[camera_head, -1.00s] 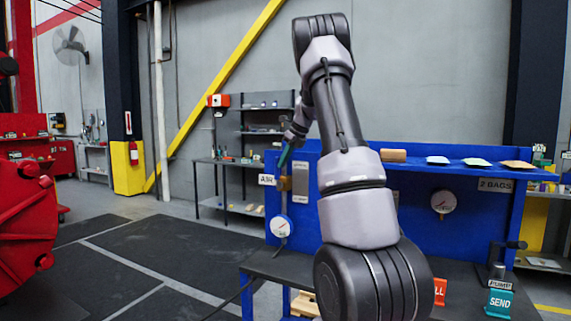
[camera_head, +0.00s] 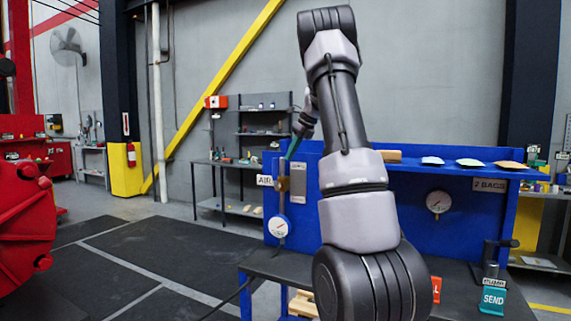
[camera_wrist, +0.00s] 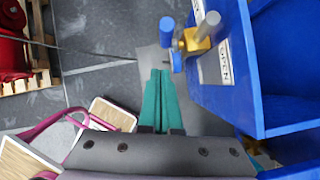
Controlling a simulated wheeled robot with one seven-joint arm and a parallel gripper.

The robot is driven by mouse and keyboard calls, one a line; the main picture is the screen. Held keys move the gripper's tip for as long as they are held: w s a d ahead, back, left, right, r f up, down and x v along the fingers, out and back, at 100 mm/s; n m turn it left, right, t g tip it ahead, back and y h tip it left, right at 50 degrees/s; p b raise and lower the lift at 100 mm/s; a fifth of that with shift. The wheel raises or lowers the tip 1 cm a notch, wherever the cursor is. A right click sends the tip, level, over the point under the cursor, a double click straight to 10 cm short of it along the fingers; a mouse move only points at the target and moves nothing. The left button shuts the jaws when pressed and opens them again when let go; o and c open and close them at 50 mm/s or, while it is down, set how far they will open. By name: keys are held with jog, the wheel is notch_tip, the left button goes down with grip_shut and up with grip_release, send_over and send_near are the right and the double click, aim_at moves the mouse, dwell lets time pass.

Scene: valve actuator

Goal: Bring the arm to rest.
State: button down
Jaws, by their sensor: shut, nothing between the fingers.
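My arm (camera_head: 362,213) rises from the lower middle of the head view, bends at the top and reaches back behind itself. My gripper (camera_head: 293,148) shows small and partly hidden, just above the left end of the blue bench panel (camera_head: 395,228). In the wrist view its two teal fingers (camera_wrist: 160,75) lie together with nothing between them. A brass valve (camera_wrist: 195,40) with a blue handle (camera_wrist: 167,30) is on the panel, to the right of the fingertips and apart from them. The valve (camera_head: 283,184) also shows in the head view, below my gripper.
Gauges (camera_head: 279,227) sit on the panel. Several bags (camera_head: 470,163) lie on its top shelf. A teal SEND block (camera_head: 492,298) stands at the right of the dark bench top (camera_head: 280,264). Red machinery (camera_head: 25,215) is at the left. The floor between (camera_head: 150,250) is clear.

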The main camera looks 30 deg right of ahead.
notch_tip(320, 180, up, 6)
jog(key=s, duration=0.1)
jog(key=shift+s+d, duration=0.3)
jog(key=shift+s, duration=0.05)
